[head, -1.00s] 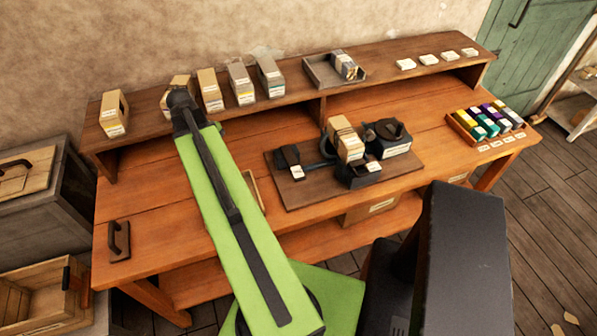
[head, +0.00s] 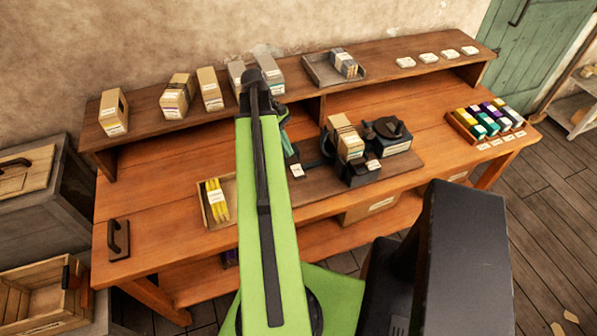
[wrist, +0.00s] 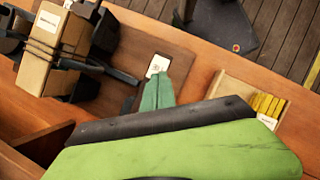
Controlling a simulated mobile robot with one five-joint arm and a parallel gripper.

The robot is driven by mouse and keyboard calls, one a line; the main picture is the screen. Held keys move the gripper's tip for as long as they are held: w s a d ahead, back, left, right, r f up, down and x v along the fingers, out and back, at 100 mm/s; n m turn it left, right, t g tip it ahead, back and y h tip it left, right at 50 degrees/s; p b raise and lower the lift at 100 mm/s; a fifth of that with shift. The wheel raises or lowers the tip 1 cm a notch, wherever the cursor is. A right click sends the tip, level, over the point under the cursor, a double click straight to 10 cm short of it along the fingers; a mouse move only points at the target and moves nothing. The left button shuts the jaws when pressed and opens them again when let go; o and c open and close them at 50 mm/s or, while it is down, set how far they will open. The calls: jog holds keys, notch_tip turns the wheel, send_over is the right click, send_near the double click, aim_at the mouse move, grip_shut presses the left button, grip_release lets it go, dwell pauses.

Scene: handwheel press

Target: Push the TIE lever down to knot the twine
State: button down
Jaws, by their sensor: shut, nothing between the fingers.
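A block of tan cards (head: 346,140) stands in the black press on a dark wooden board. It also shows in the wrist view (wrist: 45,50), with dark bands around it. A small white label (head: 297,170) lies at the board's left end, and shows in the wrist view (wrist: 158,66) just past my fingertips. The black lever by that label is mostly hidden behind my arm and fingers; I cannot read the label. My gripper (wrist: 157,80) is shut and empty, its green fingers over the label's near edge. I cannot tell whether they touch anything.
A tray of yellow sticks (head: 216,204) lies left of my arm. A black-topped box (head: 390,133) stands right of the press, and a rack of coloured spools (head: 488,122) farther right. Card blocks (head: 176,95) line the back shelf.

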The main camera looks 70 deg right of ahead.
aim_at(292, 169)
jog(key=b+x, duration=0.5)
jog(key=x, duration=0.1)
jog(key=shift+w, duration=0.15)
jog(key=shift+f, duration=0.15)
notch_tip(292, 169, down, 4)
jog(key=b, duration=0.4)
jog(key=shift+f+b, duration=0.2)
jog(key=shift+b, duration=0.1)
jog(key=shift+r, duration=0.15)
jog(key=shift+w+d+r+p, duration=0.1)
jog(key=shift+r+p, duration=0.1)
jog(key=shift+p, duration=0.15)
jog(key=w, duration=0.2)
jog(key=shift+w+d+r+p, duration=0.25)
jog(key=shift+d+r+p, duration=0.05)
jog(key=shift+r+p, duration=0.1)
